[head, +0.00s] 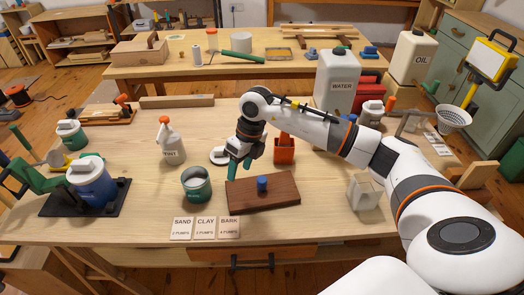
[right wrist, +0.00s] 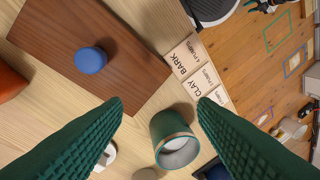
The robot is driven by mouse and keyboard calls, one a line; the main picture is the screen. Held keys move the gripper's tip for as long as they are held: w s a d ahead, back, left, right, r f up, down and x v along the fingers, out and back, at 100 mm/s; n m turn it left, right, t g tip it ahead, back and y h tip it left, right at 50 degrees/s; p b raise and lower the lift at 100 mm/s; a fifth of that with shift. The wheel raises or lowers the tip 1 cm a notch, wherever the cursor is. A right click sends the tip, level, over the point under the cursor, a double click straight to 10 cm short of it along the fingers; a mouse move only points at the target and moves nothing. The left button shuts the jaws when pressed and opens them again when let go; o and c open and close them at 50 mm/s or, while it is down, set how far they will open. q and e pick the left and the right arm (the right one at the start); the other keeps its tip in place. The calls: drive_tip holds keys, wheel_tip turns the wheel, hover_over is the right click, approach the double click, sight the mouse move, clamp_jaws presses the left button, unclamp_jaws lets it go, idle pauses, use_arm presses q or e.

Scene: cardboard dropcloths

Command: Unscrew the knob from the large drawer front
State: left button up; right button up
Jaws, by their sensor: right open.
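The drawer front (head: 285,195) is a dark brown board lying flat on the table, near its front middle. A blue knob (head: 262,184) stands up from it, and it also shows in the right wrist view (right wrist: 90,60). My right gripper (head: 238,168) is open and empty, just behind the board's left back corner and apart from the knob. In the right wrist view its two green fingers (right wrist: 160,108) are spread wide, and the knob is beyond the left fingertip. My left gripper is not in view.
A green-rimmed can (head: 196,186) stands left of the board. Label cards (head: 204,228) lie in front of it. An orange container (head: 284,150) stands behind the board, and a white spray bottle (head: 171,147) behind the can. A pale block (head: 364,193) stands to the right.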

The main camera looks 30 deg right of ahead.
sight(262, 179)
drive_tip(key=d+r+h, duration=0.2)
drive_tip(key=d+h, duration=0.1)
drive_tip(key=d, duration=0.4)
drive_tip(key=shift+m+g, duration=0.3)
drive_tip(key=shift+m, duration=0.1)
wheel_tip(262, 179, down, 12)
drive_tip(key=shift+s+a+f+p, duration=0.1)
drive_tip(key=shift+f+p, duration=0.05)
drive_tip(key=shift+p, duration=0.45)
drive_tip(key=c, duration=1)
drive_tip(key=n+b, duration=0.2)
drive_tip(key=n, duration=0.1)
drive_tip(key=shift+f, duration=0.15)
drive_tip(key=shift+c, duration=0.2)
drive_tip(key=n+b, duration=0.3)
drive_tip(key=n, duration=0.3)
drive_tip(key=shift+n+b, duration=0.3)
drive_tip(key=o, duration=0.4)
drive_tip(key=shift+n, duration=0.5)
drive_tip(key=shift+r, duration=0.2)
drive_tip(key=shift+c, duration=1.2)
drive_tip(key=shift+r+p, duration=2.3)
drive_tip(key=shift+r, duration=1.2)
